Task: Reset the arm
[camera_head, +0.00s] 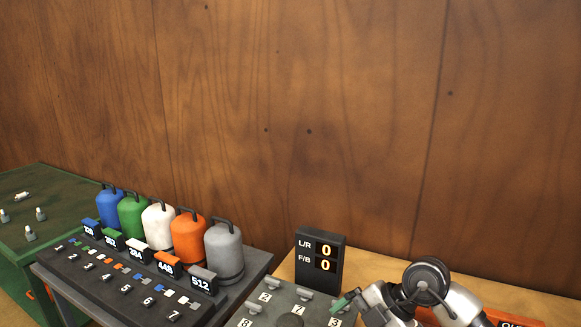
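My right arm comes in at the bottom right, bent, with a dark round joint near its top. Its gripper (346,302) is at the lower end, small and partly cut off, beside the grey panel with numbered switches (285,303). I cannot tell whether its fingers are open or shut, or whether it touches the panel. My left arm and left gripper are not in view.
A black display (320,261) reads L/R 0 and F/B 0. Blue, green, white, orange and grey canisters (158,225) stand on a dark numbered rack (105,285). A green table (35,205) is at left, an orange sign (515,319) at lower right. A wooden wall (300,110) closes the back.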

